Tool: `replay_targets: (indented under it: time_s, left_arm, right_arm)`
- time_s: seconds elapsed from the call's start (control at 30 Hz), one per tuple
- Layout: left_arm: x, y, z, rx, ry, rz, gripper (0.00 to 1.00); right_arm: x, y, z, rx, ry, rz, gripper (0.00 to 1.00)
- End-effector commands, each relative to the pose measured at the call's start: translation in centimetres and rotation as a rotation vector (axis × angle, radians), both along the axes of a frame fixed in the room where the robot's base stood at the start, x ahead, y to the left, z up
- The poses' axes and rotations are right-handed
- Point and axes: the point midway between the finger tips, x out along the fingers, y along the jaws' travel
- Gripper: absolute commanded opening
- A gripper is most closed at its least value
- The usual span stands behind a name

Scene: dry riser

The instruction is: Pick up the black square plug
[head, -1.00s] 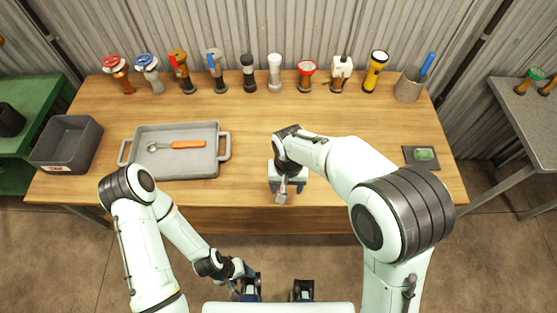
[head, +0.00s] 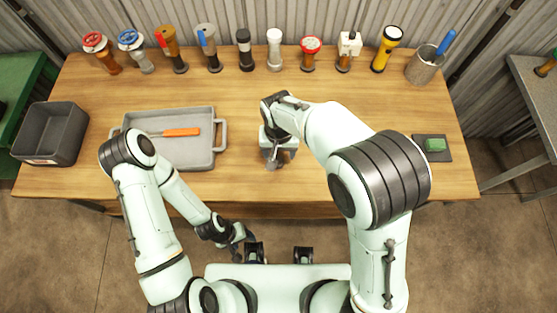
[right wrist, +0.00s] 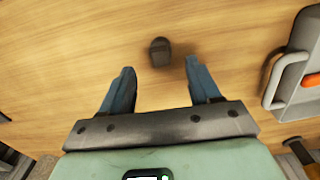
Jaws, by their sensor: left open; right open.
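A small dark block, likely the black square plug (right wrist: 160,52), lies on the wooden table in the right wrist view. It is just beyond the fingertips and between their lines, with wood visible on both sides. My right gripper (right wrist: 160,78) is open and empty above the table, its two blue-grey fingers apart. In the head view my right gripper (head: 276,158) hangs over the middle front of the table, and I cannot make out the plug there. My left gripper (head: 243,242) is open, low in front of the table and away from the plug.
A grey tray (head: 205,116) with an orange-handled tool (head: 181,132) is left of the right gripper. A grey bin (head: 65,118) stands far left. Several valves and flashlights line the back. A dark pad (head: 432,156) with a green block (head: 435,144) lies right. Wood between is clear.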

Motion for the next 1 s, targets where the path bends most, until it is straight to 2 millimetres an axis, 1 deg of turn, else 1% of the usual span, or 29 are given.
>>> replay_targets:
  time_s: [0.07, 0.3, 0.4, 0.67, 0.7, 0.77, 0.8, 0.87, 0.9, 1.0]
  left_arm:
    - [0.0, 0.0, 0.0, 0.0, 0.0, 0.0, 0.61]
    - [-0.2, 0.0, -0.4, 0.0, 0.001, 0.0, 0.61]
    - [-0.2, 0.0, -0.5, 0.0, 0.002, 0.0, 0.61]
    - [-0.2, 0.0, -0.5, 0.0, 0.002, 0.0, 0.61]
    - [-0.2, 0.0, -0.5, 0.0, 0.002, 0.0, 0.61]
    - [-0.2, 0.0, -0.5, 0.0, 0.002, 0.0, 0.61]
    - [-0.2, 0.0, -0.5, 0.0, 0.002, 0.0, 0.61]
    - [-0.2, 0.0, -0.5, 0.0, 0.002, 0.0, 0.61]
    - [-0.2, 0.0, -0.5, 0.0, 0.002, 0.0, 0.61]
    - [-0.2, 0.0, -0.5, 0.0, 0.002, 0.0, 0.61]
  right_arm:
    - [0.0, 0.0, -0.5, 0.0, 0.001, -0.001, 0.62]
    - [0.0, 0.1, -4.1, -0.002, 0.003, -0.001, 0.62]
    - [0.1, 0.1, -5.0, -0.001, 0.001, -0.001, 0.62]
    - [0.1, 0.1, -5.3, 0.001, -0.001, 0.0, 0.62]
    - [0.1, 0.1, -5.3, 0.001, -0.001, 0.0, 0.55]
    - [0.1, 0.1, -5.3, 0.001, -0.001, 0.0, 0.36]
    - [0.1, 0.1, -5.3, 0.001, -0.001, 0.0, 0.23]
    - [0.1, 0.1, -5.3, 0.001, -0.001, 0.0, 0.03]
    - [0.1, 0.1, -5.3, 0.001, -0.001, 0.0, 0.0]
    - [0.1, 0.1, -5.3, 0.001, -0.001, 0.0, 0.0]
